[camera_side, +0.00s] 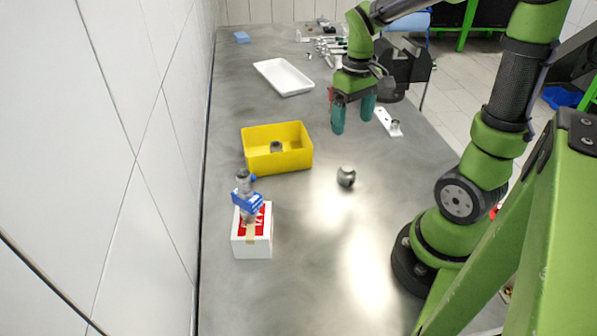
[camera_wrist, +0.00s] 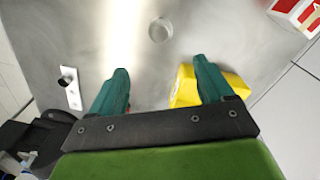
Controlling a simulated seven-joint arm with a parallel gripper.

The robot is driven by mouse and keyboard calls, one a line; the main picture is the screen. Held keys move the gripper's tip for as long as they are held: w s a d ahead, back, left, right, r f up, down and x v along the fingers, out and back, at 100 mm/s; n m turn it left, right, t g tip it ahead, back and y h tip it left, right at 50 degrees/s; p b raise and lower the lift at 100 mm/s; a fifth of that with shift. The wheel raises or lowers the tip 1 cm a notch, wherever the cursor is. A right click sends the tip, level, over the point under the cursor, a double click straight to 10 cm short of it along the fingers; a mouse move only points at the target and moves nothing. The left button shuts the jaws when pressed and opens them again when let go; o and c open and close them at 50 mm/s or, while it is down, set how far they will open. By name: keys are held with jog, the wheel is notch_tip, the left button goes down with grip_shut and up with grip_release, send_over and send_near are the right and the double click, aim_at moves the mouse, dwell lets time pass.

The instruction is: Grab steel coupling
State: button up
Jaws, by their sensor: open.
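A steel coupling (camera_side: 346,177), a short round grey metal piece, stands alone on the metal table in the side view. In the wrist view the coupling (camera_wrist: 160,31) shows beyond the fingertips, roughly centred between them. My gripper (camera_side: 353,118) has two teal fingers spread apart with nothing between them. It hangs above the table, farther back than the coupling and not touching it. The fingers (camera_wrist: 160,72) also show open in the wrist view. A similar grey metal piece (camera_side: 276,147) lies inside the yellow bin (camera_side: 262,164).
A white box (camera_side: 252,244) with a blue-and-grey valve (camera_side: 246,197) on it stands at the front left. A white tray (camera_side: 283,77), tools (camera_side: 329,47) and a white plate with a metal fitting (camera_side: 387,122) lie farther back. The table around the coupling is clear.

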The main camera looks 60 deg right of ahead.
aim_at(347, 167)
notch_tip(347, 167, down, 10)
jog(key=shift+a+f, duration=0.1)
jog(key=shift+f, duration=0.05)
jog(key=shift+s+f, duration=0.2)
jog(key=shift+f, duration=2.45)
jog(key=c, duration=1.4)
jog(key=shift+r, duration=0.1)
